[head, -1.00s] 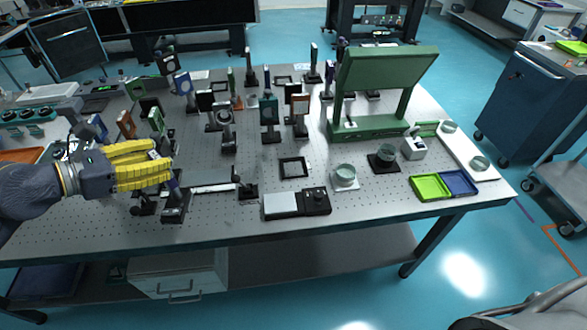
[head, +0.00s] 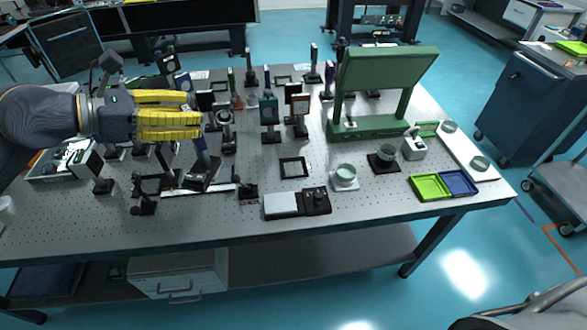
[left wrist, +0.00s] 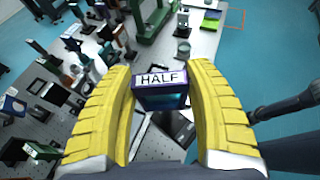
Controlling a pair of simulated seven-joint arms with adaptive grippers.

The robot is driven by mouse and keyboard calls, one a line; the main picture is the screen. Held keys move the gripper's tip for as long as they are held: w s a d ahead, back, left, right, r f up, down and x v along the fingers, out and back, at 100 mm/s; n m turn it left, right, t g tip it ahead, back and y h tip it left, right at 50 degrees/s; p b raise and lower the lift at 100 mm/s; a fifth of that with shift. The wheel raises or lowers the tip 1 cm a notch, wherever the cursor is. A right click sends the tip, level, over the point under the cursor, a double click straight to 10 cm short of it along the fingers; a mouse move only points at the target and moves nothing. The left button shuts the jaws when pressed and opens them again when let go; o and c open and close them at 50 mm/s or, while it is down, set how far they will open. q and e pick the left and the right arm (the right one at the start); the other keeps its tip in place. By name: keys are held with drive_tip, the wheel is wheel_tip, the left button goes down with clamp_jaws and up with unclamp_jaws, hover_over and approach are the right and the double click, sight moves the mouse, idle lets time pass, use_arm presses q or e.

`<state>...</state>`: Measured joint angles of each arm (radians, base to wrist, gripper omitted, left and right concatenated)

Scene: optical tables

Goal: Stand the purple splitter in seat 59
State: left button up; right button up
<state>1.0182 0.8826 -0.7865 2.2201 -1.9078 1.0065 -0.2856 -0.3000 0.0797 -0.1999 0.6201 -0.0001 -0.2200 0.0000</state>
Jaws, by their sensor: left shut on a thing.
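My left gripper (head: 203,120) is shut on the purple splitter (head: 201,150), its yellow fingers on either side of it. In the left wrist view the splitter (left wrist: 161,78) shows its purple top edge with a white label reading HALF, between the two fingertips (left wrist: 163,90). It looks about upright, with a black base (head: 203,177) below. I cannot tell whether that base clears the table. A flat black square frame (head: 293,158) lies empty on the table; no seat number is legible, so I cannot tell which is seat 59. My right gripper is not in view.
Several upright optics on posts crowd behind, including a teal one (head: 269,108) and an orange-brown one (head: 300,104). A small black post mount (head: 247,190) and a grey-black box (head: 297,203) stand near the front. A green stand (head: 385,90) rises at right. Perforated table (head: 345,217) is bare along the front.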

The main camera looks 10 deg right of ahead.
use_arm(q)
drive_tip(key=s+d+r+m+g, duration=0.3)
drive_tip(key=d+r, duration=0.4)
drive_tip(key=d, duration=0.2)
drive_tip(key=s+d+r+m+g, duration=0.2)
drive_tip(key=s+d+r+g, duration=0.15)
drive_tip(key=d+r, duration=0.4)
drive_tip(key=w+d+r+n+t, duration=0.1)
drive_tip(key=w+d+r+t, duration=0.15)
drive_tip(key=d, duration=0.25)
drive_tip(key=w+d+r+n+t, duration=0.1)
drive_tip(key=w+d+r, duration=0.15)
drive_tip(key=d, duration=0.25)
drive_tip(key=w+a+f+n+t+y, duration=0.25)
drive_tip(key=w+f+n+t, duration=0.45)
drive_tip(key=w+f, duration=0.95)
wheel_tip(320, 180, down, 21)
drive_tip(key=s, duration=0.1)
drive_tip(key=shift+s+a, duration=0.3)
drive_tip(key=shift+s, duration=0.05)
drive_tip(key=shift+f, duration=0.15)
